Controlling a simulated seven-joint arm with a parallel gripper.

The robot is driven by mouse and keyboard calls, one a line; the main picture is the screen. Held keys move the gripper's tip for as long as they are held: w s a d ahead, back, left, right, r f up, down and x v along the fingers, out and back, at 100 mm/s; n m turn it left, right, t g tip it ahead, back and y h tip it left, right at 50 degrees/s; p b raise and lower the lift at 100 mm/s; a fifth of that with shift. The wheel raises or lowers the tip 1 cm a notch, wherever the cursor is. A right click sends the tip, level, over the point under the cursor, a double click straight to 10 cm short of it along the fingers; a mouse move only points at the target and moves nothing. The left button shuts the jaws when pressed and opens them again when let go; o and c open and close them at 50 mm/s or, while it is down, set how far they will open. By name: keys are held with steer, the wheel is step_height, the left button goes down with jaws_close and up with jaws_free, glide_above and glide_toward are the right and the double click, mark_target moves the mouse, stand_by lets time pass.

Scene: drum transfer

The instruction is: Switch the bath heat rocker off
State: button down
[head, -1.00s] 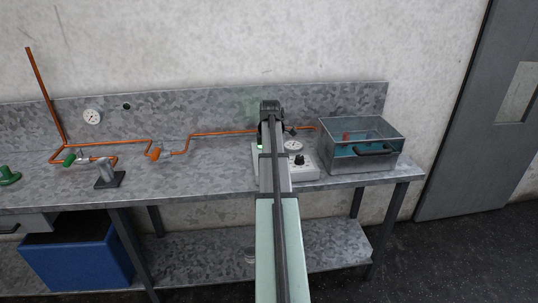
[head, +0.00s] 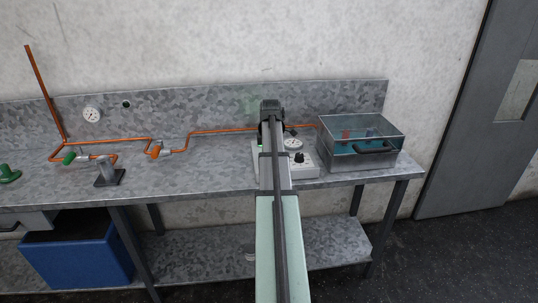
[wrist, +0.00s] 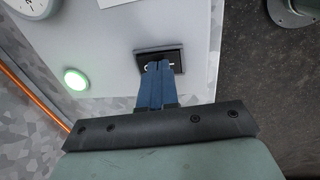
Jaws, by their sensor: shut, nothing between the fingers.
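The heat rocker (wrist: 174,56) is a black switch in a dark frame with a small white mark, on a pale control panel (wrist: 118,35). In the wrist view, my gripper (wrist: 158,66) has its blue fingers together and empty. The fingertips overlap the rocker's near part; I cannot tell whether they touch it. A round green lamp (wrist: 76,79) glows on the panel left of the rocker. In the head view, my arm hides the rocker and the left part of the control box (head: 309,169). The metal bath (head: 388,160) with teal liquid stands right of the box.
The box carries a round dial (head: 293,143) and a black knob (head: 300,157). An orange pipe (head: 215,132) runs along the bench back. Valves and a grey stand (head: 107,174) are to the left. The bench (head: 200,182) is clear between stand and box.

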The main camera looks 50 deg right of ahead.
step_height(320, 180, up, 14)
steer(key=s+a, duration=0.1)
steer(key=shift+s+a, duration=0.15)
stand_by(0.6)
steer(key=shift+s, duration=0.1)
steer(key=d+y, duration=0.1)
steer(key=d+t+y, duration=0.1)
steer(key=d+y, duration=0.1)
steer(key=d, duration=0.1)
steer(key=shift+s+d+r+t, duration=0.1)
steer(key=shift+s+r+t, duration=0.05)
steer(key=shift+s+t, duration=0.15)
stand_by(0.7)
